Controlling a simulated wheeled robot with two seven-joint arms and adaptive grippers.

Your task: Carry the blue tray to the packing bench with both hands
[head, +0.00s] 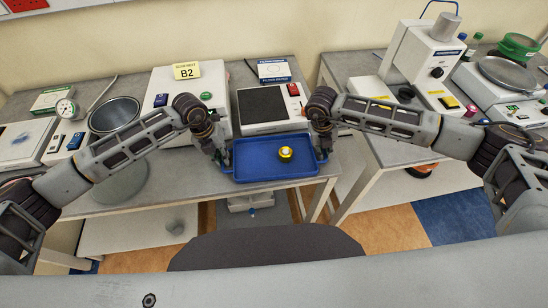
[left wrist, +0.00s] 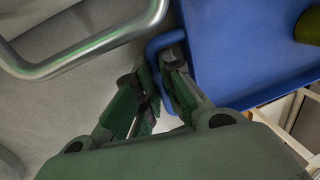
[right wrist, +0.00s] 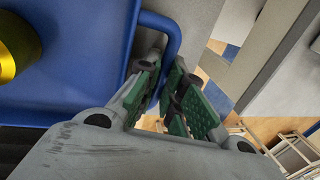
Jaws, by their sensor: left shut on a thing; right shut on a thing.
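The blue tray (head: 262,167) is in the middle of the head view, at the front edge of a grey bench. My left gripper (head: 226,160) is shut on the tray's left handle; the left wrist view shows the fingers (left wrist: 160,88) around the blue handle (left wrist: 156,45). My right gripper (head: 323,157) is shut on the right handle, and the right wrist view shows the fingers (right wrist: 165,90) at the blue handle (right wrist: 172,45). Whether the tray touches the bench is hard to tell.
A balance and a round metal pan (head: 114,114) are at left. A second bench at right holds a microscope-like instrument (head: 424,52). A gap with floor separates the benches.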

